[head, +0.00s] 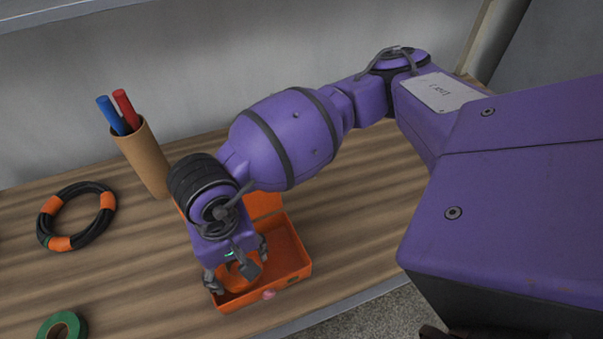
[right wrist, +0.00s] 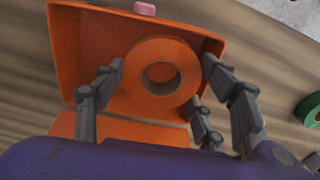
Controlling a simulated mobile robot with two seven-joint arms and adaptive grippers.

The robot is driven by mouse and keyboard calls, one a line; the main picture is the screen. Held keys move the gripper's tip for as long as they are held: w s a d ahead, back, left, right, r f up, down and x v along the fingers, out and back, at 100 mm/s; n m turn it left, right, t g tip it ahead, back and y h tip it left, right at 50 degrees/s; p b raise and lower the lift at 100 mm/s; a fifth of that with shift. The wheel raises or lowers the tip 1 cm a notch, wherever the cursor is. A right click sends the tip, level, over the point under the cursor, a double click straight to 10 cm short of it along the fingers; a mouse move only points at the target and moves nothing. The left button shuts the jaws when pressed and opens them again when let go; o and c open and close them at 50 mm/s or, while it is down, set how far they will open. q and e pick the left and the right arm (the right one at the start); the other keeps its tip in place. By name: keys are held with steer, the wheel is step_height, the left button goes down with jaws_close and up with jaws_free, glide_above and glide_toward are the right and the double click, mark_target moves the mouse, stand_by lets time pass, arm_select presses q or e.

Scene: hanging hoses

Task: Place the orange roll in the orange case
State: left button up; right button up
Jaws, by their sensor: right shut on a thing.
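The orange case (head: 289,292) stands open on the wooden table in the head view, its lid (head: 264,205) on the far side. It also shows in the right wrist view (right wrist: 78,55). My right gripper (head: 239,279) points down over the left part of the case. It is shut on the orange roll (right wrist: 139,96), with fingers around its outer edge. The roll lies flat within the case's outline in the right wrist view; I cannot tell whether it touches the floor of the case. In the head view the roll is partly hidden by the fingers. My left gripper is not in view.
A brown cup (head: 146,160) with a blue and a red marker stands behind the case. A black and orange hose ring (head: 104,220) lies at the left. A green tape roll (head: 78,325) lies at the front left. The table's front edge is close to the case.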

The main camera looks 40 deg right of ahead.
steer(key=f, duration=0.1)
steer(key=f+b, duration=0.1)
steer(key=f, duration=0.1)
steer(key=w+f+b, duration=0.1)
steer(key=f, duration=0.1)
steer(key=shift+w+d+f, duration=0.1)
steer(key=shift+d, duration=0.25)
steer(key=o, duration=1.1)
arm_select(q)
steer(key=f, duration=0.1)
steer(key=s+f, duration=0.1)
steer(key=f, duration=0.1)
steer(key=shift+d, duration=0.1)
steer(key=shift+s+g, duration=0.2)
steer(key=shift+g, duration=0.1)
